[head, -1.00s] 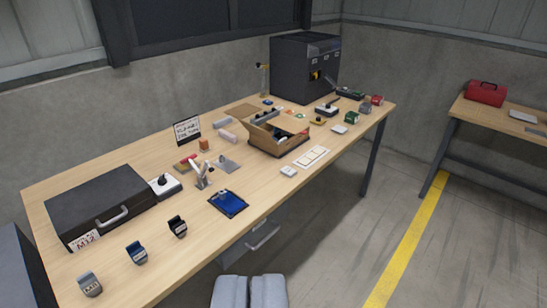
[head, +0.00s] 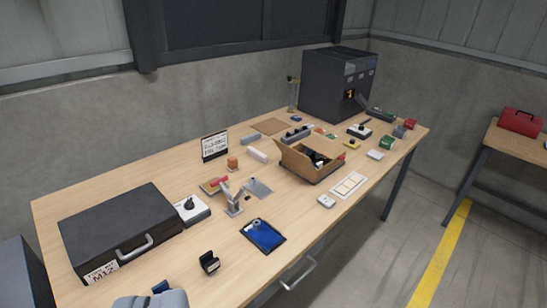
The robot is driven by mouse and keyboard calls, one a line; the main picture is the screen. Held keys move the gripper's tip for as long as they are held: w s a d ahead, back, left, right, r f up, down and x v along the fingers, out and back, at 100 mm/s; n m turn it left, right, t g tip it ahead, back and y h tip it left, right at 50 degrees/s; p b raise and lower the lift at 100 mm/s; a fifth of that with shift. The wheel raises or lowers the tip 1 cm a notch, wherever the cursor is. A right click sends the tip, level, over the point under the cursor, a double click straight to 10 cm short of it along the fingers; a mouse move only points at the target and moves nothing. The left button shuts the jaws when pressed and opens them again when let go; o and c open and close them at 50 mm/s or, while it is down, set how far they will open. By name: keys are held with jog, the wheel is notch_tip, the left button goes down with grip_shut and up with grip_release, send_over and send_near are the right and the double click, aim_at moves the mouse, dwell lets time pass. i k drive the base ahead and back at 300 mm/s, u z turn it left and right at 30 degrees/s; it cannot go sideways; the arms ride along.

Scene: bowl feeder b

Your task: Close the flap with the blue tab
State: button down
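A small brown cardboard box (head: 322,170) stands on the workbench right of the picture's middle. Its flaps stand open: one flap (head: 293,158) at its left side and a wider one (head: 318,146) toward the back and right. Dark items show inside. I cannot make out a blue tab on any flap at this size. My gripper (head: 150,300) is at the bottom edge, left of the middle, partly cut off. Its grey fingers look together with nothing visible between them. It is well apart from the box, nearer to me and to the left.
The wooden bench (head: 100,188) holds a black case (head: 122,228), a grey lever device (head: 233,200), a blue tray (head: 263,235), a black clip (head: 209,262), a white panel (head: 349,186) and a dark machine (head: 338,85). A red toolbox (head: 521,122) sits on another table.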

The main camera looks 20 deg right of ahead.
aim_at(300, 157)
jog(key=z, duration=0.15)
jog(key=i, duration=1.2)
jog(key=z, duration=0.6)
